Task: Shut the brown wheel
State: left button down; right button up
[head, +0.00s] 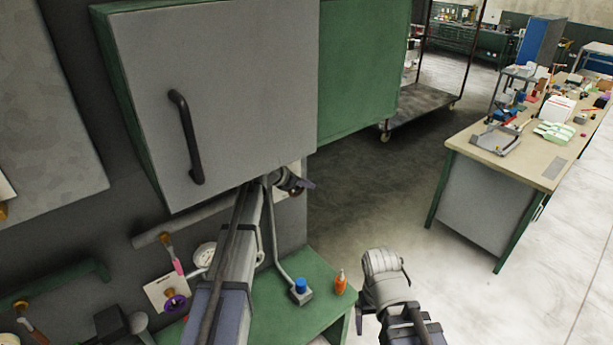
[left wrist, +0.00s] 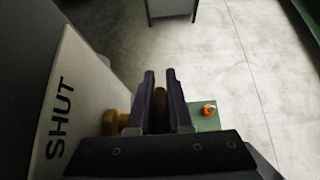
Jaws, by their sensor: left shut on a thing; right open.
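The brown wheel (left wrist: 160,104) shows edge-on between the fingers of my left gripper (left wrist: 162,92) in the left wrist view, on a brass-coloured stem (left wrist: 114,122). The fingers are shut on its rim and hide part of it. A white plate (left wrist: 68,110) marked SHUT stands beside it. In the head view my left gripper (head: 300,183) is at the wall below the grey cabinet door; the wheel is hidden there. My right gripper (head: 383,290) is low, right of the green bench, away from the wheel; its fingers are hard to make out.
The cabinet door (head: 225,90) with its black handle (head: 187,137) is just above my left arm. A purple wheel (head: 175,301) and a gauge (head: 204,255) are to its left. An orange bottle (head: 341,283) and a blue button (head: 300,286) are on the green bench (head: 275,325).

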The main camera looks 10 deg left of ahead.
pick_arm(q)
jog(key=shift+f+g+p, duration=0.1)
jog(key=shift+g+p, duration=0.2)
jog(key=shift+f+y, duration=0.1)
jog(key=shift+y, duration=0.2)
jog(key=c, duration=0.8)
grip_release()
jog(key=shift+c, duration=0.2)
